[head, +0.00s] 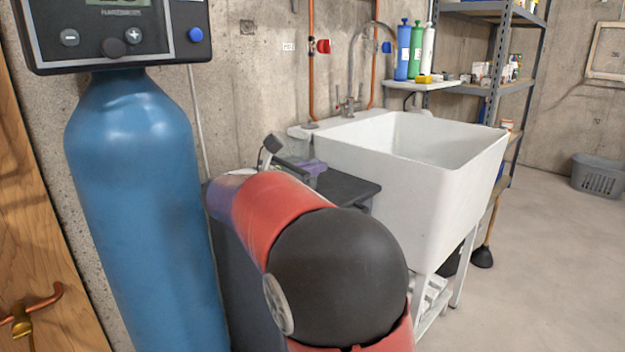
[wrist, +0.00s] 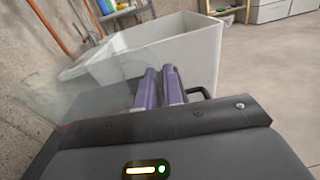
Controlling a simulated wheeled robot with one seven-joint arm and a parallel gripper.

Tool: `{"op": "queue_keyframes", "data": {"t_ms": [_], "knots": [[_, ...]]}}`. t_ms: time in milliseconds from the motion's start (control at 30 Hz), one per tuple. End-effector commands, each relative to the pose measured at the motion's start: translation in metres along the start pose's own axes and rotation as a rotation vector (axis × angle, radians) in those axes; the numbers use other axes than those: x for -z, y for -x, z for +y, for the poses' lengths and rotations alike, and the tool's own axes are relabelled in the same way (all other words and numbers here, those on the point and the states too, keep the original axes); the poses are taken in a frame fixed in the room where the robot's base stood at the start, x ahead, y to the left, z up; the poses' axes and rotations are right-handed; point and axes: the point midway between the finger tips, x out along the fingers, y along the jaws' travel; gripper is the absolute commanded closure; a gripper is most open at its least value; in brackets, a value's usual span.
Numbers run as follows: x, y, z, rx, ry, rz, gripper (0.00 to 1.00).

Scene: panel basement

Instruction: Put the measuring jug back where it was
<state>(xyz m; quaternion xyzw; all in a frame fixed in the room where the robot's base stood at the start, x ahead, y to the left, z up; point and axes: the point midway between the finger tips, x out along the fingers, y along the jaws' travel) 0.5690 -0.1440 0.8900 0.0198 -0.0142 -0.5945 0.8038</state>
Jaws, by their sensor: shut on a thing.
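The measuring jug (wrist: 55,98) looks like a clear, see-through shape at the left of the wrist view, beside and beyond my fingers. Its outline is faint, and its base and exact tilt cannot be made out. My gripper (wrist: 160,88) has two purple fingers close together, shut on the jug; the grasped part is hardly visible. In the head view my gripper (head: 312,167) shows as a small purple patch above a dark top (head: 350,188), mostly behind my red and black arm. I cannot pick out the jug in the head view.
A white utility sink (head: 400,205) stands just right of the dark top. A tall blue tank (head: 135,200) is close on the left. Blue, green and white bottles (head: 416,50) stand on a small shelf behind the sink. The floor at right is clear, with a grey basket (head: 597,176).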

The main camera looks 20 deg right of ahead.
Motion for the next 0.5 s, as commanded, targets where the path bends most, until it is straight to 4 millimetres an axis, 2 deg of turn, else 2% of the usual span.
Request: {"op": "queue_keyframes", "data": {"t_ms": [33,167,500], "knots": [[0.009,0.000,0.000,0.000,0.003,-0.001,1.00],[0.021,0.000,-0.001,0.000,0.001,-0.001,1.00],[0.023,0.000,-0.001,0.000,-0.002,-0.001,1.00]]}}
